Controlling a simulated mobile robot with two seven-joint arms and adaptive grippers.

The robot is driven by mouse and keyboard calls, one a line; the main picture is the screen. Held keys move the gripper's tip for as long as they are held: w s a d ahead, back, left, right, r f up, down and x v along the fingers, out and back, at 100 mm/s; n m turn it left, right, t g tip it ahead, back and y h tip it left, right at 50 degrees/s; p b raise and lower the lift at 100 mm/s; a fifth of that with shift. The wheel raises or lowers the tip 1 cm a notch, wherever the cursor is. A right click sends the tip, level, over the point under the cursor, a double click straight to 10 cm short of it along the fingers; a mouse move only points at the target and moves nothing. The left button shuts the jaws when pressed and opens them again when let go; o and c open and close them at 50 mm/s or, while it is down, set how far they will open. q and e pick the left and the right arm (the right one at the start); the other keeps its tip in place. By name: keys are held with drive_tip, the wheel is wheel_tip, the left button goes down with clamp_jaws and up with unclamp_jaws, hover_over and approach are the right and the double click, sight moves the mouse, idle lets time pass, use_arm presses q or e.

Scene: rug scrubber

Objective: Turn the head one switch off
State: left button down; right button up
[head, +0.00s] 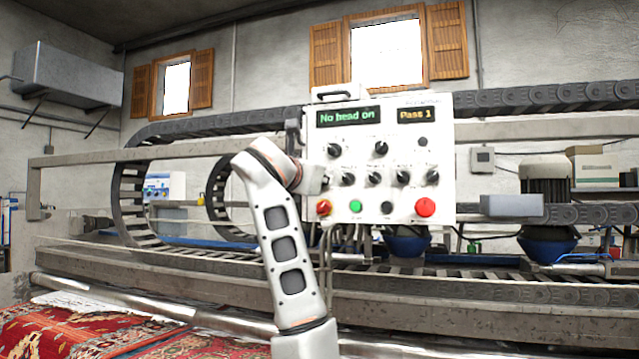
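The white control panel (402,112) stands upright in the middle of the head view. Its green display (346,116) reads "No head on", and an amber display (414,114) reads "Pass 1". Below are two larger black knobs and a row of smaller black rotary switches, including one (348,179) at the row's left. The labels are too small to read, so I cannot tell which is head one. My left arm rises in front of the panel's left side. Its gripper (323,181) is at that edge, beside the row; the fingers are too small and covered to judge. My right gripper is out of view.
A red button (425,207), a green button (355,206) and a black button (386,207) line the panel's bottom. A grey beam (75,160) and cable chain (545,97) run behind it. A red patterned rug (75,330) lies at lower left.

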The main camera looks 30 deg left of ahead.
use_arm(q)
drive_tip(key=shift+f+n, duration=0.1)
drive_tip(key=shift+n, duration=1.2)
drive_tip(key=c, duration=1.8)
unclamp_jaws()
drive_tip(key=shift+c, duration=0.2)
drive_tip(key=shift+s, duration=0.15)
drive_tip(key=v, duration=1.1)
drive_tip(key=shift+s, duration=0.35)
